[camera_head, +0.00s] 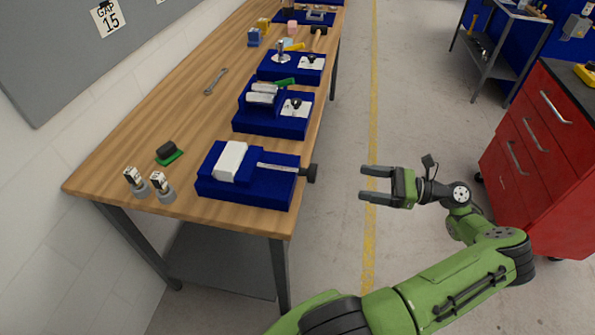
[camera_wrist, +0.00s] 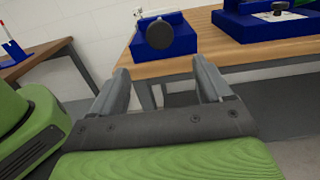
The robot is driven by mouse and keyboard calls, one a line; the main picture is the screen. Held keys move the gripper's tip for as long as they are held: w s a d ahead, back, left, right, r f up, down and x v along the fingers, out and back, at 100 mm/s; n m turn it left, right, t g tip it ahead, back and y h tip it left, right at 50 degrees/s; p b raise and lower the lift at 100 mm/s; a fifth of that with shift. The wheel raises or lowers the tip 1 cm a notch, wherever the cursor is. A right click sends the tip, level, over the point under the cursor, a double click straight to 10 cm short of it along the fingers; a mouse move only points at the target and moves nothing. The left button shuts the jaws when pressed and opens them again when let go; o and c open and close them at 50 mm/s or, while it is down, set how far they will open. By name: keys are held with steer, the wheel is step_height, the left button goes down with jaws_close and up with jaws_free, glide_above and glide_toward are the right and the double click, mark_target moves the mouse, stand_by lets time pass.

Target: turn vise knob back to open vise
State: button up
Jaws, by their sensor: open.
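The blue vise (camera_head: 247,178) sits at the near end of the wooden bench, with a white block (camera_head: 230,161) at its jaw. Its dark knob (camera_head: 312,173) sticks out to the right past the bench edge. In the wrist view the vise (camera_wrist: 178,41) shows end-on and its round knob (camera_wrist: 160,34) faces me, beyond and above my fingertips. My green gripper (camera_head: 364,183) is right of the knob, over the floor, with its fingers pointing at the bench. It is open and empty, apart from the knob. The wrist view shows both fingers (camera_wrist: 165,78) spread. Whether foam is between the vise jaws is unclear.
The wooden bench (camera_head: 190,130) holds two more blue fixtures (camera_head: 272,121) (camera_head: 291,68) farther back, a wrench (camera_head: 215,82), a green-and-black brush (camera_head: 169,153) and two small bottles (camera_head: 162,186). A red drawer cabinet (camera_head: 545,150) stands at right. The floor between is clear.

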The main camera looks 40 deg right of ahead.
mark_target(311, 174)
steer(key=b+x, duration=0.2)
steer(key=x, duration=1.3)
steer(key=shift+c, duration=0.3)
steer(key=c, duration=0.9)
steer(key=shift+n, duration=0.3)
